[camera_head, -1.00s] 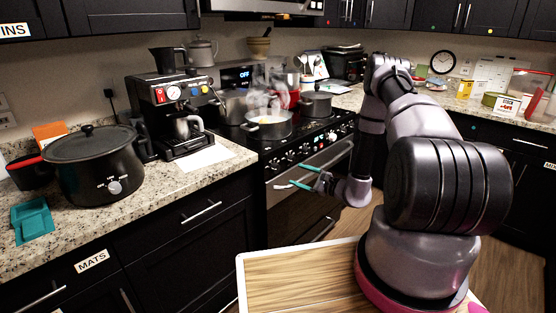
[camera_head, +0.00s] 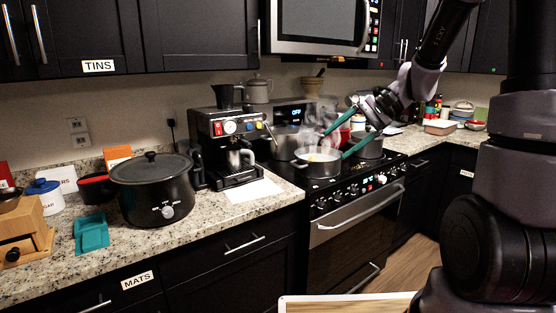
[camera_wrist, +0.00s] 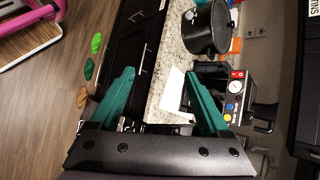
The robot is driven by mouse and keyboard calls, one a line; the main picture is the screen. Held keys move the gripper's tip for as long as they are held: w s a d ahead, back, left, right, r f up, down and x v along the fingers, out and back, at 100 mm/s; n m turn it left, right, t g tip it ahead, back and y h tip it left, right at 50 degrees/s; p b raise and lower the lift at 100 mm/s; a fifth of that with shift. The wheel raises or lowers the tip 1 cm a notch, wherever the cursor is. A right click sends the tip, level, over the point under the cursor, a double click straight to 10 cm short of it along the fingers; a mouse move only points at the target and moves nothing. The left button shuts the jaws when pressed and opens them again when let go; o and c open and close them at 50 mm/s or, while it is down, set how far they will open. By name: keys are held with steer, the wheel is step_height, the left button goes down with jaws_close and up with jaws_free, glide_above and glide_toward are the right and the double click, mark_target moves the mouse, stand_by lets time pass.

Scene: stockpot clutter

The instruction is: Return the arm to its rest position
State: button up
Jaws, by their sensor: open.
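My gripper (camera_head: 345,132) is raised in front of the stove in the head view, its two teal fingers spread apart with nothing between them. The fingers point left and overlap the steaming pot (camera_head: 318,167) in the picture; I cannot tell the exact gap. In the wrist view my gripper (camera_wrist: 162,95) is open and empty, with the counter edge and cabinet fronts beyond it. My arm comes in from the right of the head view.
A black slow cooker (camera_head: 152,200), a coffee machine (camera_head: 232,150) and a teal item (camera_head: 91,233) stand on the counter (camera_head: 232,212). More pots are on the stove (camera_head: 345,200). The microwave (camera_head: 318,25) hangs above.

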steer(key=s+d+r+n+t+h, duration=0.2)
steer(key=s+d+r+t+h, duration=0.4)
steer(key=s+r, duration=0.5)
steer(key=s+d+h, duration=0.1)
steer(key=s+d, duration=0.1)
steer(key=s, duration=0.1)
steer(key=shift+d+r+t+h, duration=0.15)
steer(key=shift+d+t+h, duration=0.15)
steer(key=shift+h, duration=0.1)
